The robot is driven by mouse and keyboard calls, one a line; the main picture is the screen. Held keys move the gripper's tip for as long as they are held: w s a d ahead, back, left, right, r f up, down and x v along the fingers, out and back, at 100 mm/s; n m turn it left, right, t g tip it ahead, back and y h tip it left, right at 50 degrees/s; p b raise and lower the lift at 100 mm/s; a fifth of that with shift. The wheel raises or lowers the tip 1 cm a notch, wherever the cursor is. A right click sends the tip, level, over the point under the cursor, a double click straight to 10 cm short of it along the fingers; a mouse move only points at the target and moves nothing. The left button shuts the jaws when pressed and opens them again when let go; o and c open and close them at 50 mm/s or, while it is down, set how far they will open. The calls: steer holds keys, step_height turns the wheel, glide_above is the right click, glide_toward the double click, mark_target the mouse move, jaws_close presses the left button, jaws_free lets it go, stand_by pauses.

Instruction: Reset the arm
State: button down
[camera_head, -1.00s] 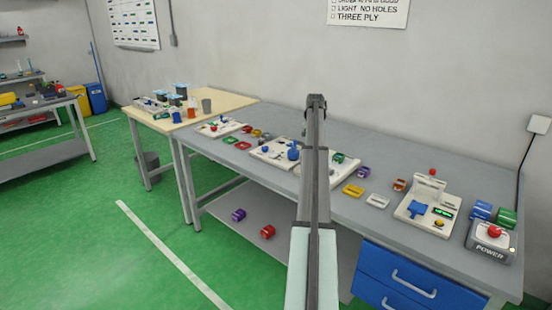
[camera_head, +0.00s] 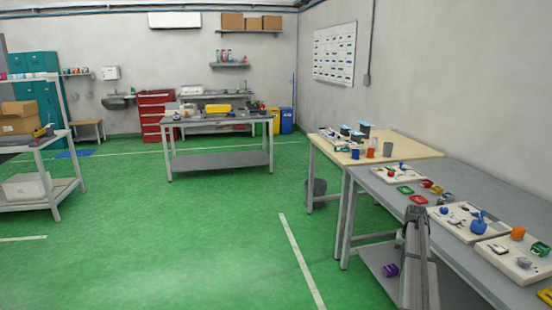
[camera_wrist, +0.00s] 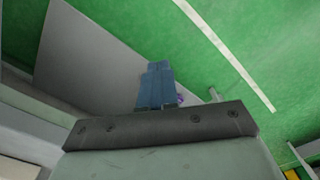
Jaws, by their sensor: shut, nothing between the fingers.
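My arm rises from the lower right of the head view, in front of the long grey workbench (camera_head: 395,192). Its upper end shows there, but the fingers cannot be made out in that view. In the wrist view my gripper (camera_wrist: 158,68) has its two blue-grey fingers together, with nothing between them. Beyond the fingers are a grey surface (camera_wrist: 90,60) and the green floor (camera_wrist: 235,60). A small purple thing (camera_wrist: 181,99) peeks out beside the fingers, apparently the purple item (camera_head: 391,270) on the shelf under the bench.
White trays with small coloured parts, one of them here (camera_head: 465,232), stand on the bench. A wooden-topped table (camera_head: 420,148) adjoins its far end. A grey table (camera_head: 215,160) stands further back. The green floor (camera_head: 180,230) on the left is open.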

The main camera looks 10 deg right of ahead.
steer(key=s+a+f+n, duration=0.1)
steer(key=a+f, duration=0.3)
steer(key=a, duration=0.6)
steer(key=s+a+f+n, duration=0.15)
steer(key=a+f, duration=0.25)
steer(key=a, duration=0.5)
steer(key=s+a+f+n, duration=0.1)
steer(key=a+f+n, duration=0.15)
steer(key=a, duration=0.75)
steer(key=s+a+f+n, duration=0.1)
steer(key=s+a+f, duration=0.2)
steer(key=s+a, duration=0.5)
steer(key=s+a+f+n, duration=0.2)
steer(key=s+a+f, duration=0.2)
steer(key=a, duration=0.8)
steer(key=s+f+g, duration=0.3)
steer(key=s+f, duration=0.7)
steer(key=s, duration=0.5)
steer(key=s+f+g, duration=0.3)
steer(key=s+f, duration=0.7)
steer(key=s, duration=0.5)
steer(key=shift+s+f+g, duration=0.25)
steer(key=shift+f+g, duration=0.1)
steer(key=shift+g, duration=0.05)
